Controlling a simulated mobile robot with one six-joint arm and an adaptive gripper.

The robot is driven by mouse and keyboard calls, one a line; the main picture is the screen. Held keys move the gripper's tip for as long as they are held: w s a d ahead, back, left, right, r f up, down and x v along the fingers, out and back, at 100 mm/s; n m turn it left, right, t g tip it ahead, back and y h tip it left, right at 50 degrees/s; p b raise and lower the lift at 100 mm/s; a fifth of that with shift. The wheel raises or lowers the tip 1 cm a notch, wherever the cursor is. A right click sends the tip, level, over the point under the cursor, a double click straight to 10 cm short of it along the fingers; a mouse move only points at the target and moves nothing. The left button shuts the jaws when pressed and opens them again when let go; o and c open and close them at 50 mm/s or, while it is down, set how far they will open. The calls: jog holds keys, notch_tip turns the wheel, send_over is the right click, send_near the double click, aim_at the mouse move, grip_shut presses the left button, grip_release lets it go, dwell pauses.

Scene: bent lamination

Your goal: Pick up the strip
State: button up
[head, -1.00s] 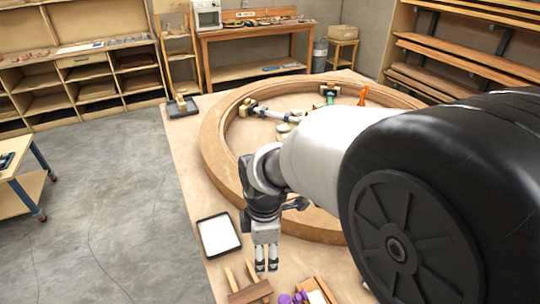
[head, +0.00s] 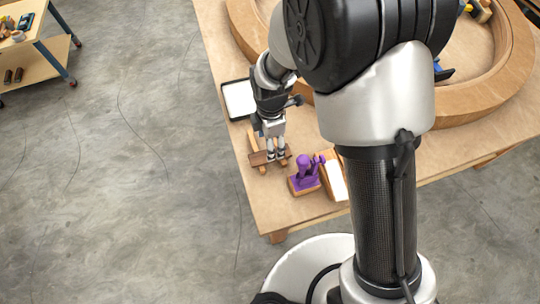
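A short dark brown strip (head: 259,158) lies across light wooden supports near the left edge of the table in the head view. My gripper (head: 277,158) points down at the right part of the strip. Its two fingertips overlap the strip in the picture. They look a narrow gap apart, but whether they touch or grip the strip is too small to tell. The fingers hide part of the strip and of the support behind it.
A black-rimmed white tray (head: 239,99) lies behind the strip. A purple tool (head: 307,173) and a wooden box with a white block (head: 334,180) stand to the right. A large curved wooden form (head: 495,95) fills the back of the table (head: 270,213).

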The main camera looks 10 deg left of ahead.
aim_at(258, 159)
jog(key=f, duration=0.1)
jog(key=f+b, duration=0.1)
jog(key=f, duration=0.1)
jog(key=f+b, duration=0.1)
jog(key=f, duration=0.1)
jog(key=shift+s+f, duration=0.2)
jog(key=shift+s, duration=0.05)
jog(key=shift+r, duration=0.1)
jog(key=shift+c, duration=0.5)
jog(key=c, duration=1)
